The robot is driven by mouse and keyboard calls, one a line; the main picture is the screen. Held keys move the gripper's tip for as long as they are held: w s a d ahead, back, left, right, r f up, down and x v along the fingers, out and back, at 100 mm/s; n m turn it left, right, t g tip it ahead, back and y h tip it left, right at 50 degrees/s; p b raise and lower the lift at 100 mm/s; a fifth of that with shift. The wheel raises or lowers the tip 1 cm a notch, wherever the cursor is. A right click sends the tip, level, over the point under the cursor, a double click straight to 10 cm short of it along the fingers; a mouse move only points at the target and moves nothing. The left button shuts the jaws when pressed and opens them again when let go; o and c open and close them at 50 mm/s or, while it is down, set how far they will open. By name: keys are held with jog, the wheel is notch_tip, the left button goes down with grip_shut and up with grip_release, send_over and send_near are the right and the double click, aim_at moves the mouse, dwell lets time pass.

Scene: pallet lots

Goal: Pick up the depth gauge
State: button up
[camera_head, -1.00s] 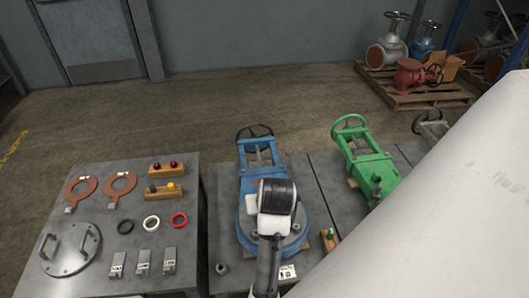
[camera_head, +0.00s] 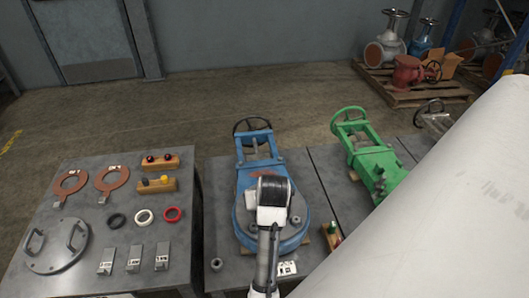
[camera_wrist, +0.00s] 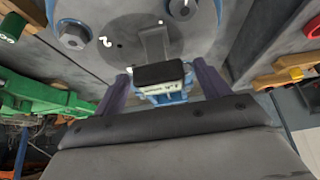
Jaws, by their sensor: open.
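My gripper (camera_wrist: 164,80) is open in the wrist view, with one dark finger on each side of a small block. This block (camera_wrist: 158,73) has a black top and a pale front edge, and looks like the depth gauge. A grey upright plate (camera_wrist: 155,44) shows just behind it; I cannot tell if they are one piece. They are over the round grey face of the blue valve (camera_wrist: 195,22). I cannot tell whether the fingers touch the block. In the head view my wrist hides the gauge and the fingertips above the blue valve (camera_head: 246,185).
A green valve (camera_head: 368,160) stands to the right on the bench. The left table (camera_head: 75,215) carries copper rings, a round handled plate (camera_head: 56,246), coloured rings, grey blocks and wooden holders (camera_head: 155,185). A small wooden holder (camera_head: 332,237) lies right of the blue valve.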

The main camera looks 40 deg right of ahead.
jog(key=shift+w+d+f, duration=0.1)
jog(key=shift+w+f, duration=0.1)
jog(key=shift+f, duration=0.15)
jog(key=shift+c, duration=0.4)
jog(key=c, duration=1.2)
jog(key=shift+r, duration=0.1)
jog(key=shift+c, duration=1)
